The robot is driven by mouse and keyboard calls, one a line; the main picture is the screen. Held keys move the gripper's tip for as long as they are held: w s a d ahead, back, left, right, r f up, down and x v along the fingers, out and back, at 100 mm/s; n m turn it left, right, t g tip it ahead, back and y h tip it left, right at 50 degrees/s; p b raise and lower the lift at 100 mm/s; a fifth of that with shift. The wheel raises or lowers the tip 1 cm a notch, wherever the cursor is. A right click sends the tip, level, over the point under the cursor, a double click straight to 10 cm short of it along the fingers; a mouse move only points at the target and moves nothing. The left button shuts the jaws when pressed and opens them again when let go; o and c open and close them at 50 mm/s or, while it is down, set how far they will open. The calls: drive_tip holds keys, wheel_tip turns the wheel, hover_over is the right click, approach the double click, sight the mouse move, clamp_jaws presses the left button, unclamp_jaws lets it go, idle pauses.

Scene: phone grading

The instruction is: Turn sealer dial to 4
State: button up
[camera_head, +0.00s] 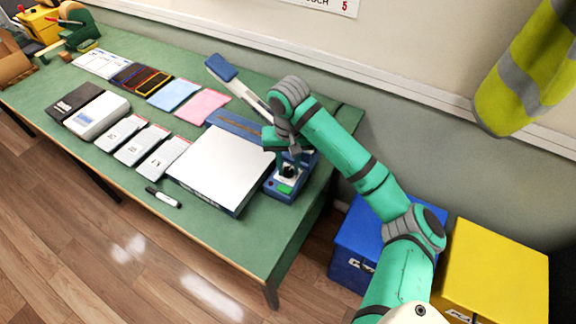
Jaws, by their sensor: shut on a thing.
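The sealer is a blue machine (240,124) near the right end of the green table, with its pale lever arm raised and a blue handle (221,68) at the tip. Its control end (280,194) sits beside the white-topped box and carries a small dark dial (288,172) and a green patch. My gripper (289,164) points down over this end and is shut on the dial. The fingers and wrist hide part of the dial, and its number marks are too small to read.
A white-topped box (222,165) stands close left of the control end. Several phones or boxes, coloured sheets and a marker (163,197) lie farther left. Blue (350,236) and yellow (495,270) bins stand right of the table (262,235). A hi-vis vest (525,75) hangs at upper right.

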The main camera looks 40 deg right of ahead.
sight(289, 170)
drive_tip(key=shift+a, duration=0.1)
idle(0.5)
drive_tip(key=o, duration=1.1)
drive_tip(key=shift+c, duration=0.2)
drive_tip(key=shift+m, duration=0.3)
drive_tip(key=shift+s+r, duration=0.1)
drive_tip(key=shift+r, duration=0.15)
wheel_tip(289, 170, up, 10)
drive_tip(key=shift+r, duration=0.1)
drive_tip(key=shift+d, duration=0.25)
